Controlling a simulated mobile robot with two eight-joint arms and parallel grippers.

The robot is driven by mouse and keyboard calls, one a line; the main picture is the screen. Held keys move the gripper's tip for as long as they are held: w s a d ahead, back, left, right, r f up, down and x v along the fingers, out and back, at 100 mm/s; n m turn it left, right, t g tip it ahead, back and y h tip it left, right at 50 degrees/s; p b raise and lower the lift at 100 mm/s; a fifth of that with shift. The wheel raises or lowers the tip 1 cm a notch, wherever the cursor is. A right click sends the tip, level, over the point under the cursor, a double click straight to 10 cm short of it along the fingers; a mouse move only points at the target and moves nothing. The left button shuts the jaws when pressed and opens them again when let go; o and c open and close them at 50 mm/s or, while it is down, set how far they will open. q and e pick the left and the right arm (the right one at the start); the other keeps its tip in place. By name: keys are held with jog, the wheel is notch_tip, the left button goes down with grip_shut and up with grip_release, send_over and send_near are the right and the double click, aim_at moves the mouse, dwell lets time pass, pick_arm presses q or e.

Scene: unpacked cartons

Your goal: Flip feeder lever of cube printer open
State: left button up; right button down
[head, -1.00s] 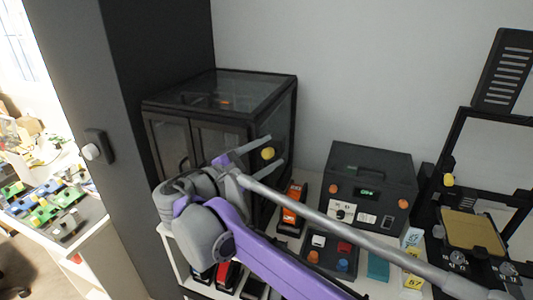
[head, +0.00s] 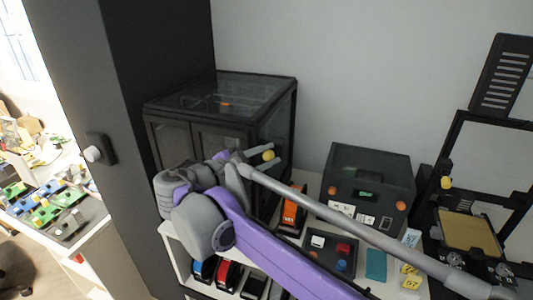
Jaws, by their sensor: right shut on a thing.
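The cube printer (head: 195,137) is the dark framed box with clear panels at the centre left in the head view. A yellow knob (head: 268,155), which looks like the end of its feeder lever, shows at its right side. The rest of the lever is hard to make out. My right gripper (head: 273,156) comes in from the lower right and is shut on the yellow knob, with a finger on each side of it. My forearm and wrist hide the lower front of the printer. My left gripper is out of view.
A black control box (head: 371,169) and a small button panel (head: 330,252) stand on the white shelf to the right. An open-frame printer (head: 470,232) stands at the far right. A dark pillar (head: 160,50) rises at the left. Orange and black items (head: 293,208) sit beside the cube printer.

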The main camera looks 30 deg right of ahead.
jog(key=c, duration=0.6)
grip_release()
jog(key=shift+c, duration=0.2)
jog(key=b+v, duration=0.1)
jog(key=v, duration=0.9)
jog(key=shift+a, duration=0.4)
jog(key=shift+s+d, duration=0.1)
